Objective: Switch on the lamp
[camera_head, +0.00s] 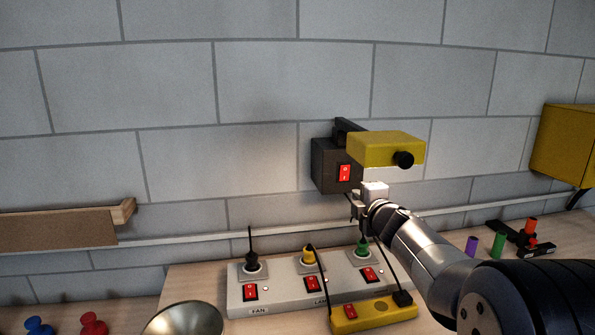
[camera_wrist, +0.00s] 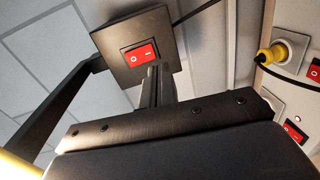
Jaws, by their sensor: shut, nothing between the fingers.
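The lamp has a yellow head (camera_head: 378,148) on a dark wall box (camera_head: 324,165). A red rocker switch (camera_head: 344,173) marked 0 and 1 is on the box's front. The underside of the yellow head looks bright white. In the wrist view the box (camera_wrist: 112,40) and its rocker (camera_wrist: 139,54) are near. My gripper (camera_head: 354,205) is shut and empty, just below the box in the head view. In the wrist view its fingertips (camera_wrist: 155,72) point at the rocker's lower right side; I cannot tell whether they touch it.
A grey power strip (camera_head: 290,300) labelled FAN at left has red switches and black, yellow and green plugs. A yellow block (camera_head: 375,314) lies before it. A metal bowl (camera_head: 185,320), coloured pegs (camera_head: 498,243) and a yellow wall box (camera_head: 565,143) are around. A rail (camera_head: 200,238) runs along the wall.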

